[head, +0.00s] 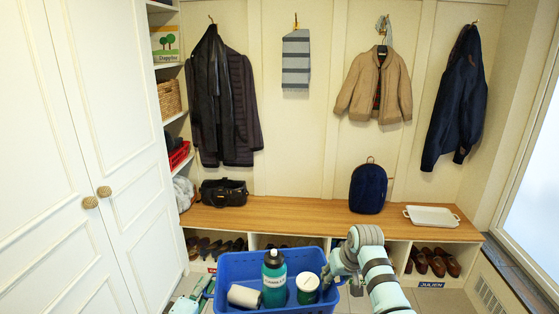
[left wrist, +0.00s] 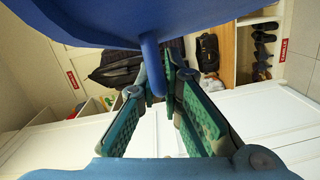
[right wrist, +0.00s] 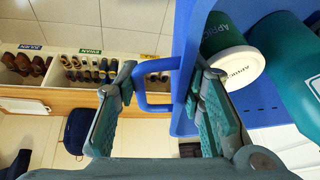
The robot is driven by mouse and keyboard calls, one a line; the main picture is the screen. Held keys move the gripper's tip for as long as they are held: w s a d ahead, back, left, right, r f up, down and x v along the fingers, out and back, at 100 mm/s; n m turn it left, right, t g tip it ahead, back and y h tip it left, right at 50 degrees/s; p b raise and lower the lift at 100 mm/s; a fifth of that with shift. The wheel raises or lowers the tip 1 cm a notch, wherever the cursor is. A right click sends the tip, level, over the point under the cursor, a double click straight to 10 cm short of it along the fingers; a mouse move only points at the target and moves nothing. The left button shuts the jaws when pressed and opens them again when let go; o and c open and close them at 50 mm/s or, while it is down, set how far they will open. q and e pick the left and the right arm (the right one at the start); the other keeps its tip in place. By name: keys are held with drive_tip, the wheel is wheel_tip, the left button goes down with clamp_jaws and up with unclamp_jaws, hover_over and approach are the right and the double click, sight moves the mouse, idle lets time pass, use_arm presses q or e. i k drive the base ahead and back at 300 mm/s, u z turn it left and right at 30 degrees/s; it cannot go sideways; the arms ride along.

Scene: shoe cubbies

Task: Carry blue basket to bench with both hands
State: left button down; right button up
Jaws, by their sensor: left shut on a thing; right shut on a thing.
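The blue basket (head: 232,265) is at the bottom centre of the head view, in front of the bench (head: 290,220). It holds a green bottle (head: 274,280), a pale cup lying on its side (head: 244,296) and a green tub with a white lid (head: 307,288). My left gripper (left wrist: 161,78) is shut on the basket's left handle (left wrist: 152,62), beneath the basket's rim in the left wrist view. My right gripper (right wrist: 158,82) is at the right handle (right wrist: 143,100) and shut on it. The basket's underside is out of the head view.
On the bench stand a black bag (head: 223,193), a navy backpack (head: 368,188) and a white tray (head: 432,215). The bench top between bag and backpack is clear. Shoes (head: 433,262) fill cubbies below. A white cabinet (head: 95,170) stands close on the left.

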sight(302, 214)
drive_tip(key=z, duration=0.05)
drive_tip(key=i, duration=1.6)
drive_tip(key=z, duration=0.25)
drive_tip(key=i, duration=1.8)
drive_tip(key=z, duration=0.1)
